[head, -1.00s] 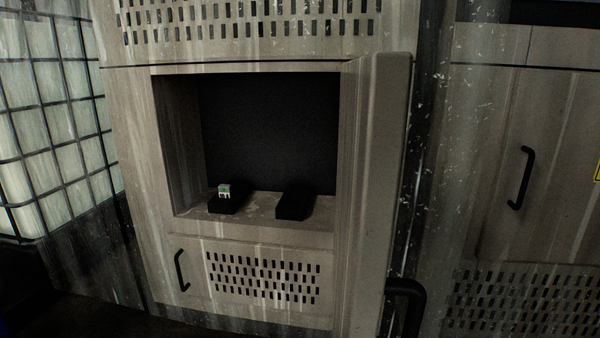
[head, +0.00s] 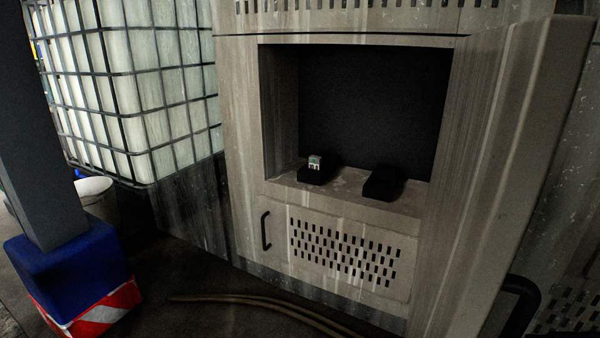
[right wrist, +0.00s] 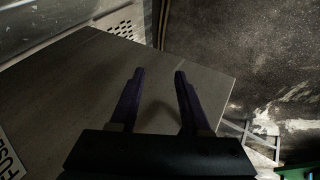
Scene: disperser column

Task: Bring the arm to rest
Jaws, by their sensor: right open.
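My right gripper (right wrist: 158,82) shows in the right wrist view. Its two dark purple fingers are apart with nothing between them, above a grey-brown flat panel (right wrist: 85,85). I cannot tell whether they touch it. Neither gripper shows in the head view. In the head view a recess in the grey column holds two black blocks on its ledge. The left block (head: 312,177) has a small green-and-white piece (head: 315,162) on top. The right block (head: 383,184) has nothing visible on it.
A caged white tank (head: 140,90) stands at left. A grey post with a blue base (head: 75,265) and red-white striping stands at front left. A hose (head: 250,300) lies on the floor before the column. A black handle (head: 522,300) shows at lower right.

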